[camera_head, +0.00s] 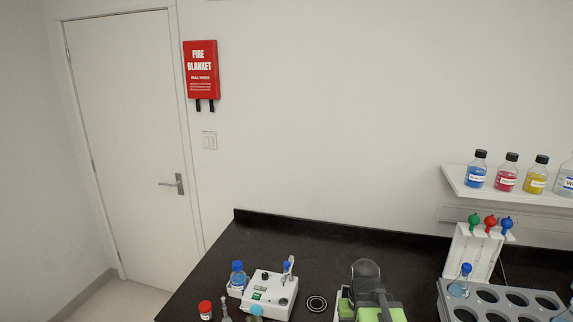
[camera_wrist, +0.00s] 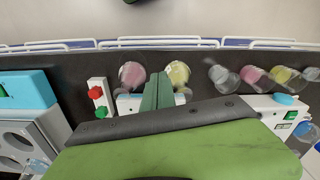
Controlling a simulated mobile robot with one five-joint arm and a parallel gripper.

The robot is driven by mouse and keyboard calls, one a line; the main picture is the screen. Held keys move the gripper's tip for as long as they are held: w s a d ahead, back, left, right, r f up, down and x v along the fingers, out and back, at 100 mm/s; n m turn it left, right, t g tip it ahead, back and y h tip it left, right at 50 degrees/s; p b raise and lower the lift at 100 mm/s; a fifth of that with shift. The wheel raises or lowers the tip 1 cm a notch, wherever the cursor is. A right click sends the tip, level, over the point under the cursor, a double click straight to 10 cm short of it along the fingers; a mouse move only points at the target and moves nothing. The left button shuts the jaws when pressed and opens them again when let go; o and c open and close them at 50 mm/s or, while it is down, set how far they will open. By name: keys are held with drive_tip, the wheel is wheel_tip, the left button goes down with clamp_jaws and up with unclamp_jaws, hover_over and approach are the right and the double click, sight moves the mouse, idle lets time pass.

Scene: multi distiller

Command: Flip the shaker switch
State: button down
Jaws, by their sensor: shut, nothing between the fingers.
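A white box device with a small green switch (camera_head: 257,296) and dark knobs stands at the front of the bench (camera_head: 278,284) in the head view. In the wrist view a white device (camera_wrist: 270,103) at right carries a green switch (camera_wrist: 290,115) and a blue round top. I cannot tell for certain which device is the shaker. My green gripper (camera_wrist: 157,78) is shut and empty in the wrist view. It lies left of that switch and apart from it, in front of a pink flask (camera_wrist: 132,75) and a yellow flask (camera_wrist: 177,74). It partly hides what is behind it.
Several bottles (camera_wrist: 255,76) stand at right. In the head view a grey rack (camera_head: 447,300) and a bottle shelf (camera_head: 455,181) are at right. The bench's back middle is clear.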

drive_tip(key=a+f+n+b, duration=0.1)
drive_tip(key=a+f+b, duration=0.2)
drive_tip(key=a, duration=0.3)
drive_tip(key=shift+s+a, duration=0.2)
drive_tip(key=shift+a, duration=0.1)
